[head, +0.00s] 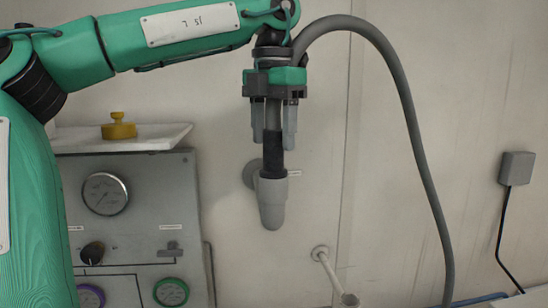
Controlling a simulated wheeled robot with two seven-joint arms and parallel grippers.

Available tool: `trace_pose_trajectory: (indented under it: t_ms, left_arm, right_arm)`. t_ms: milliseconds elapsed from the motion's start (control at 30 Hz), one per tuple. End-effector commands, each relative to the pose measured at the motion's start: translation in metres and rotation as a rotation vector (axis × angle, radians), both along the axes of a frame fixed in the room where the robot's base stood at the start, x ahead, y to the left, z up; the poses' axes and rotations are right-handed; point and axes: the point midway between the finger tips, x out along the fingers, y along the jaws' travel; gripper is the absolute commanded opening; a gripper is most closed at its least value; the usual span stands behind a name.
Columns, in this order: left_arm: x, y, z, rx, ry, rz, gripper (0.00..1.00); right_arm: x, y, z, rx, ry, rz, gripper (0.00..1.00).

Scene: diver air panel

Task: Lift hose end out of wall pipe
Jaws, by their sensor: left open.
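The grey hose (408,105) arcs up behind my left wrist and down again on the right. Its end, with a black sleeve (273,157), points down into the grey wall pipe (272,203), a cup-like elbow fixed to the wall. The part inside the pipe is hidden. My left gripper (274,140) points down from above, open, with one finger on each side of the hose end just above the pipe. I cannot tell whether a finger touches the hose. My right gripper is not in view.
A grey panel (140,215) with a gauge (105,194) and knobs stands at the left. A yellow knob-like piece (118,127) sits on the white shelf (170,137) above. A second pipe (328,270) sticks out lower right. A grey wall box (517,168) has a black cable.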

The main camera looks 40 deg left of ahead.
Motion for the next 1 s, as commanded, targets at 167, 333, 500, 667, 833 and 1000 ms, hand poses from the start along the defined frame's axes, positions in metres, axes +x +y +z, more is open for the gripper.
trace_pose_trajectory:
  t_ms: [167, 333, 500, 667, 833, 1000]
  left_arm:
    - [-0.001, -0.003, -0.017, -0.003, 0.003, -0.002, 0.58]
    - [-0.001, -0.003, -0.037, -0.003, 0.003, -0.002, 0.58]
    - [-0.001, -0.003, -0.042, -0.004, 0.000, -0.001, 0.58]
    - [-0.001, -0.003, -0.042, -0.004, 0.000, -0.001, 0.52]
    - [-0.001, -0.003, -0.042, -0.003, 0.000, -0.001, 0.19]
    - [-0.001, -0.003, -0.042, -0.003, 0.000, -0.001, 0.06]
  right_arm:
    - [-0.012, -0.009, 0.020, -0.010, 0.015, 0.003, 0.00]
    - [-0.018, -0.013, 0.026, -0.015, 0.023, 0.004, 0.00]
    - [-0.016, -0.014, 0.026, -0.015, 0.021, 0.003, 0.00]
    - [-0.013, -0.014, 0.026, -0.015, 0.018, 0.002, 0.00]
    - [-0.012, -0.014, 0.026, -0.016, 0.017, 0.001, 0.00]
    - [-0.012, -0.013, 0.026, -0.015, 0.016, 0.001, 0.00]
